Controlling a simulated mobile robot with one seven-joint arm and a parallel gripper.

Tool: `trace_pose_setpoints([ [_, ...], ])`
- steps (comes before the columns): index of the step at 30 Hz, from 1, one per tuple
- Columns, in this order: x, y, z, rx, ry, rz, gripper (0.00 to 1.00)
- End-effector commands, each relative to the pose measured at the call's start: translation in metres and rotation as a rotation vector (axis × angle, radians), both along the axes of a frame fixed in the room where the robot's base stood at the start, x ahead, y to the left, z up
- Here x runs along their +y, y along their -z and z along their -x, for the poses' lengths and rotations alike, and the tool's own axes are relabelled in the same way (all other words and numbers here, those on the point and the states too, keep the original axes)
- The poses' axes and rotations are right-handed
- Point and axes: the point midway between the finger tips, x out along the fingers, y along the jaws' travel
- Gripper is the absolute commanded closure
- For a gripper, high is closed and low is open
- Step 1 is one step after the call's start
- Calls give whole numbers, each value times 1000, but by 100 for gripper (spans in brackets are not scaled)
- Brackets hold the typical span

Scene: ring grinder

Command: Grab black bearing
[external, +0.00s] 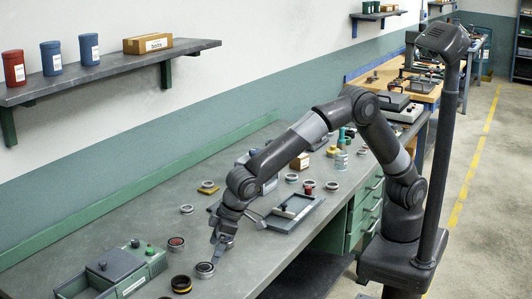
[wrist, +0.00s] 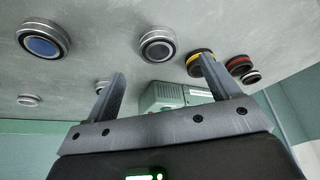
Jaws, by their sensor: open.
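A black ring with a yellow band (external: 181,284) lies at the near front of the bench in the external view. In the wrist view the yellow-banded black ring (wrist: 199,56) is by the tip of the right finger, which partly covers it. A silver-rimmed ring with a dark centre (external: 204,270) lies close beside it; a similar dark-centred ring (wrist: 158,46) shows between the fingers in the wrist view. I cannot tell for sure which is the black bearing. My gripper (external: 220,251) is open and empty, pointing down just behind the silver-rimmed ring; its two fingers (wrist: 160,70) are apart.
A green-grey box with knobs (external: 117,272) stands left of the rings. A red-centred ring (external: 176,243) and a small ring (external: 187,209) lie further back. A grey tray (external: 291,213) is to the right. Bare bench (external: 85,235) lies at the left.

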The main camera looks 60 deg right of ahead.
Motion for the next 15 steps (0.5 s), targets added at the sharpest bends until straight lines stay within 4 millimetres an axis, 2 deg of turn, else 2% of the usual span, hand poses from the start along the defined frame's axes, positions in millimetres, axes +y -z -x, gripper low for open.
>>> trace_pose_setpoints([
  [3,4,17,-6,1,0,1,19],
  [8,7,25,-10,-1,1,-1,19],
  [15,15,55,-23,2,1,1,19],
])
